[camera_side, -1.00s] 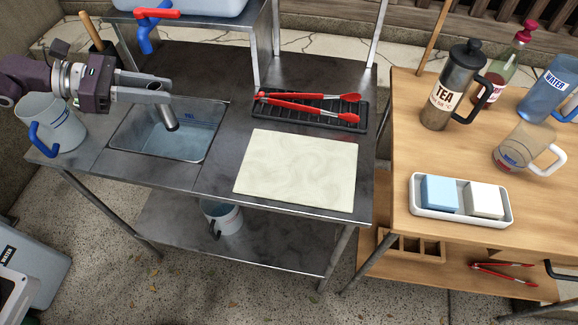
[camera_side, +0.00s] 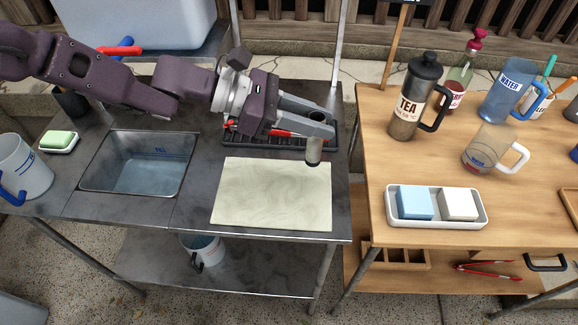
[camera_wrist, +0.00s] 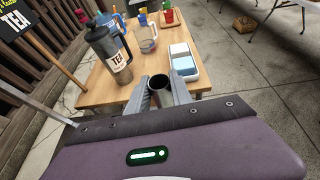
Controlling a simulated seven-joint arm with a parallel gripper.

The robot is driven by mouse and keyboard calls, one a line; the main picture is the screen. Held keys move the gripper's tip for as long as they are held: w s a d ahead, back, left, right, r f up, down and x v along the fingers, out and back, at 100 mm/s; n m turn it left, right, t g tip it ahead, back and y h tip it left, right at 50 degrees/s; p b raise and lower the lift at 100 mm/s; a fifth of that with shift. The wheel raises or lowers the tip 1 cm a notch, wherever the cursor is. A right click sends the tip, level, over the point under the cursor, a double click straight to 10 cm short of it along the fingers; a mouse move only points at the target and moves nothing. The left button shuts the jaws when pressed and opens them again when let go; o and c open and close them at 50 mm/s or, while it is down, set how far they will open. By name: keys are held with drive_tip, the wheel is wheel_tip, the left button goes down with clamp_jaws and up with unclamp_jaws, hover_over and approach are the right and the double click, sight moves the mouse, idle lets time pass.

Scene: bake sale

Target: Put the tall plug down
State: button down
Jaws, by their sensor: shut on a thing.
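The tall plug (camera_side: 314,153) is a grey-brown cylinder with a dark lower rim. My gripper (camera_side: 318,133) is shut on it and holds it upright over the back right part of the pale board (camera_side: 270,195) on the metal counter. In the wrist view the plug (camera_wrist: 159,83) shows as a dark round hollow end between the two fingers of my gripper (camera_wrist: 160,95). It looks raised above the board, but the exact gap is hard to tell. The sink (camera_side: 138,163) to the left is empty of the plug.
A thin post (camera_side: 339,50) stands behind. To the right, a wooden table (camera_side: 372,160) holds the tea press (camera_side: 407,110) and a white tray (camera_side: 436,222) with two blocks. The board is bare.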

sight(312, 144)
wheel_tip(312, 144, down, 6)
drive_tip(key=shift+f, duration=0.1)
drive_tip(key=c, duration=1.1)
unclamp_jaws()
drive_tip(key=shift+f, duration=0.1)
drive_tip(key=shift+c, duration=0.2)
drive_tip(key=shift+a+r, duration=0.25)
drive_tip(key=v, duration=1.1)
drive_tip(key=shift+a, duration=0.3)
drive_tip(key=shift+r, duration=0.1)
